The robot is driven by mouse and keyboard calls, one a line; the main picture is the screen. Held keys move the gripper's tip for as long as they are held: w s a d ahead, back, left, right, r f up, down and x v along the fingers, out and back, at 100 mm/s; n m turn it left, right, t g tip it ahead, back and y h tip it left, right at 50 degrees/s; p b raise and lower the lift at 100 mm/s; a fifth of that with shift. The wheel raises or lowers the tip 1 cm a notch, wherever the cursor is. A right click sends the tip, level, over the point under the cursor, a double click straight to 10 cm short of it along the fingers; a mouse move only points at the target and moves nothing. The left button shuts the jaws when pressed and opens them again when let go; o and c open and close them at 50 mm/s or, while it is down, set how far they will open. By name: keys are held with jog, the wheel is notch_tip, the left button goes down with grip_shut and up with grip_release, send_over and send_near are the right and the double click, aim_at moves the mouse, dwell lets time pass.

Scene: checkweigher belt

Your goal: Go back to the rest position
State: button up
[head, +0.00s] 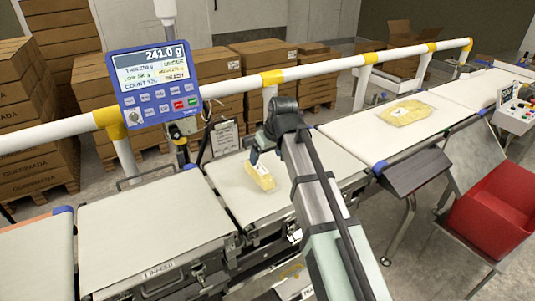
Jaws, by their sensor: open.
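My arm reaches in from the bottom right of the head view, and its dark end stands over the middle weighing belt (225,187). My gripper (255,157) points down just behind and above a small pale yellow pack (261,178) with a white label, which lies on that belt. The jaws are small here and partly hidden by my arm; they are open. I cannot tell whether they touch the pack, but nothing shows held in them.
A scale display (152,83) reads 241.0 g on a white and yellow rail (330,66). A larger yellow pack (407,112) lies on the right belt (362,137). A red bin (492,215) stands at right. The left belt (130,228) is clear. Cartons (212,68) stand behind.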

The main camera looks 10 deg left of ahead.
jog(key=s+d+f+m+g, duration=0.1)
jog(key=s+d+f, duration=0.2)
jog(key=d, duration=0.3)
jog(key=s+d+f+m+g+h, duration=0.1)
jog(key=s+d+f+m, duration=0.15)
jog(key=d+f, duration=0.2)
jog(key=s+d+f+m+g, duration=0.1)
jog(key=s+d+f, duration=0.2)
jog(key=d, duration=0.3)
jog(key=s+d+f+m+g+h, duration=0.1)
jog(key=s+d+f, duration=0.2)
jog(key=f, duration=0.5)
jog(key=s+d+f+m+g, duration=0.1)
jog(key=s+d+f, duration=0.15)
jog(key=f, duration=0.55)
jog(key=s+d+f+g+h, duration=0.15)
jog(key=d+f, duration=0.25)
jog(key=f, duration=0.4)
jog(key=s+d+f+m+g, duration=0.1)
jog(key=s+d+f, duration=0.3)
jog(key=s+f, duration=0.7)
jog(key=s+d+f+m+g, duration=0.1)
jog(key=s+d+f, duration=0.4)
jog(key=s+f, duration=0.7)
jog(key=s+g, duration=0.1)
jog(key=s, duration=0.4)
jog(key=shift+d, duration=0.15)
jog(key=shift+s+m+g, duration=0.1)
jog(key=shift+m+g, duration=0.15)
dwell(0.4)
